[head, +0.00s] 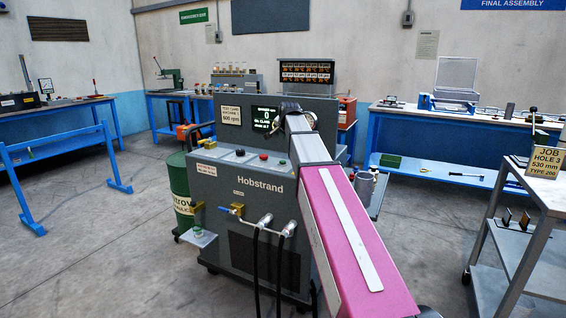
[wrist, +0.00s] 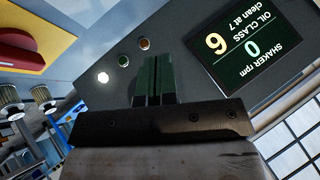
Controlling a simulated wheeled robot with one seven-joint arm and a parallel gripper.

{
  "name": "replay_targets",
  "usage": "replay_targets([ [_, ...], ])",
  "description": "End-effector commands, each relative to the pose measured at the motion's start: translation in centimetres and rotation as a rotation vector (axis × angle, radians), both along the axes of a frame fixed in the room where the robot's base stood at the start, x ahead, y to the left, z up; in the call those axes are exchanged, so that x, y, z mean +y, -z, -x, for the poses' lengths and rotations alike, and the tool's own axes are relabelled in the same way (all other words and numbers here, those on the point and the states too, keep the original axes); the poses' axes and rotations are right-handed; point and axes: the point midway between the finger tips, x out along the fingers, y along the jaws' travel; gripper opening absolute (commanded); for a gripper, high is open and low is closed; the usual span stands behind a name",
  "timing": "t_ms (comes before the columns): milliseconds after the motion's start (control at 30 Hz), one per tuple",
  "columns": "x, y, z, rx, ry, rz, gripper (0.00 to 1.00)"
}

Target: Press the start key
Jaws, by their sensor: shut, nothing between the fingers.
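The grey Hobstrand machine (head: 258,222) stands in the middle of the head view. Its sloping deck carries a dark knob, a red button (head: 263,156) and a green button (head: 282,162); no start label is readable. My gripper (head: 289,106) is above the deck, by the upright panel, partly hidden by my arm. In the wrist view my gripper (wrist: 157,60) is shut and empty. Beside its fingers are a lit white round control or lamp (wrist: 102,78), a green one (wrist: 123,60) and an amber one (wrist: 144,43). I cannot tell whether the fingers touch anything.
The display (wrist: 246,44) appears upside down in the wrist view; it shows shaker rpm 0 and "clean at 7". Hoses and a blue-handled valve (head: 238,212) project from the machine's front. A green drum (head: 182,192) stands at its left.

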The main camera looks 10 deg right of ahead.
Motion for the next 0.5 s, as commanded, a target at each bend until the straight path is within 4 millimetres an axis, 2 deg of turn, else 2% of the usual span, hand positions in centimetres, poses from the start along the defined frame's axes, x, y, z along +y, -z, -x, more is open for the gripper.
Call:
replay_targets([
  [267, 0.0, 0.8, 0.0, 0.001, -0.001, 0.001, 0.0],
  [500, 0.0, 3.6, 0.1, 0.003, -0.001, 0.001, 0.0],
])
